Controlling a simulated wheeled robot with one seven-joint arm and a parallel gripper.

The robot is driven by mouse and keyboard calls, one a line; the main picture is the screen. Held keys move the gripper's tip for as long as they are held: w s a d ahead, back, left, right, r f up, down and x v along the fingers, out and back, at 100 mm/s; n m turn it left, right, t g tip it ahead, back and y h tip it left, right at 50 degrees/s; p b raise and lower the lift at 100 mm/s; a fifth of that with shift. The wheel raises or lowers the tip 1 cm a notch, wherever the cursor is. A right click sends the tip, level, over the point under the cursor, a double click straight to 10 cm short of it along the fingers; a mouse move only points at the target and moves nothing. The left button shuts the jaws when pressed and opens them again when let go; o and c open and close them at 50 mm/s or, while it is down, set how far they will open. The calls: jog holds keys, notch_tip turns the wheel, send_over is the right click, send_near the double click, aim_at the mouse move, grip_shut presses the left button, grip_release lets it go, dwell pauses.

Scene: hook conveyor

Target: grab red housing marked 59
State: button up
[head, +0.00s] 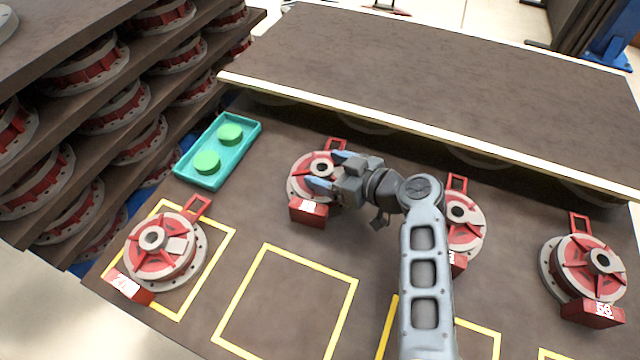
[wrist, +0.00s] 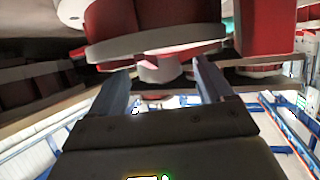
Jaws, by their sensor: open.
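Several red and grey round housings with label blocks stand on the brown table. My gripper (head: 328,170) is open at the second housing from the left (head: 300,178); its label is too small to read. In the wrist view the open fingers (wrist: 163,82) point at a red and grey housing (wrist: 155,42), whose small grey hub shows between their tips; I cannot tell whether they touch it. The left housing (head: 164,250) has an unclear label. A third housing (head: 466,225) is partly hidden behind my arm. The right housing (head: 590,268) has a label that looks like 56.
A teal tray with two green buttons (head: 218,150) lies left of my gripper. Yellow outlined squares mark the table front; one square (head: 285,305) is empty. A raised brown shelf (head: 430,75) with a pale edge runs behind the housings. Racks of similar housings (head: 110,120) stand at left.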

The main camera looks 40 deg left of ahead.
jog(key=shift+c, duration=0.4)
grip_shut()
dwell(0.4)
jog(key=shift+w+r, duration=0.1)
jog(key=shift+r, duration=0.15)
